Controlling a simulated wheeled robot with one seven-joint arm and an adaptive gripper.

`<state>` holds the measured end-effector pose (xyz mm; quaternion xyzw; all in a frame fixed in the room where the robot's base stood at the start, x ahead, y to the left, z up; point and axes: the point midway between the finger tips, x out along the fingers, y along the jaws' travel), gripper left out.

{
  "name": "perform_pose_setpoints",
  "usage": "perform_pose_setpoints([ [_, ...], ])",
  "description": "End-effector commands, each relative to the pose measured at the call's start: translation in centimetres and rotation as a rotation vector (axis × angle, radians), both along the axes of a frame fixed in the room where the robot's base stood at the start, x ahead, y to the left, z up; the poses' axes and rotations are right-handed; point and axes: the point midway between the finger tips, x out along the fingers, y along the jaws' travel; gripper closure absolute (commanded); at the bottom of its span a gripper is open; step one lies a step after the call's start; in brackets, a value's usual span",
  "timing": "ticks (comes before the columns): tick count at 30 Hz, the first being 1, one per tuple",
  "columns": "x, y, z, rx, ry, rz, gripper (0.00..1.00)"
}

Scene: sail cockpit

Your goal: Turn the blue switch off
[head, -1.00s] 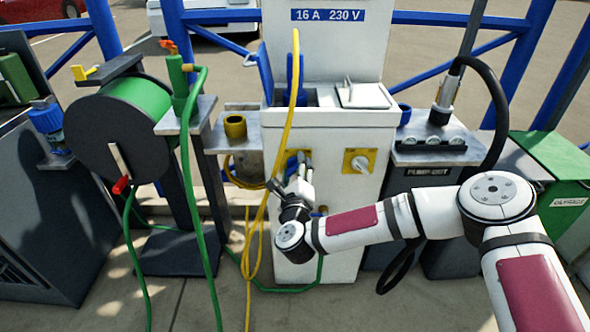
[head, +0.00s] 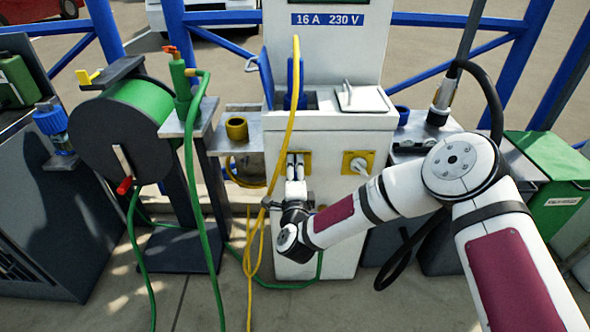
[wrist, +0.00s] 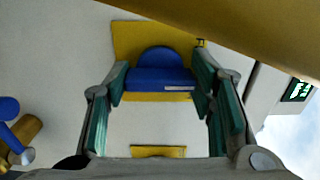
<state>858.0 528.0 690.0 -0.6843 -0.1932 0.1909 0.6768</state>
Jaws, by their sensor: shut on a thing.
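The blue switch (wrist: 158,78) sits on a yellow plate (wrist: 125,40) on the white pedestal's face in the wrist view. Its top is rounded, and a pale strip marks its lower right. My gripper (wrist: 160,72) has its green-padded fingers on either side of the switch, shut on it. In the head view my gripper (head: 296,166) reaches up to the left yellow plate (head: 306,164) on the pedestal (head: 335,215). There the gripper hides the switch.
A yellow cable (head: 284,130) hangs down the pedestal's front, close to my gripper. A second yellow plate (head: 352,155) with a white knob is to the right. The hose reel (head: 110,130) and green hose (head: 192,170) stand left.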

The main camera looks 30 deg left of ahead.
Motion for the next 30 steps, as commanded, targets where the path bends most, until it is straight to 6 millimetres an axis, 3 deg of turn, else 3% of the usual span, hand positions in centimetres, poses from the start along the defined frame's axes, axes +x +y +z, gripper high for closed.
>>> perform_pose_setpoints([
  [18, -0.01, 0.0, -0.1, -0.476, -0.292, 0.001, 0.78],
  [30, 0.01, -0.05, -0.18, -0.644, -0.394, 0.0, 0.78],
])
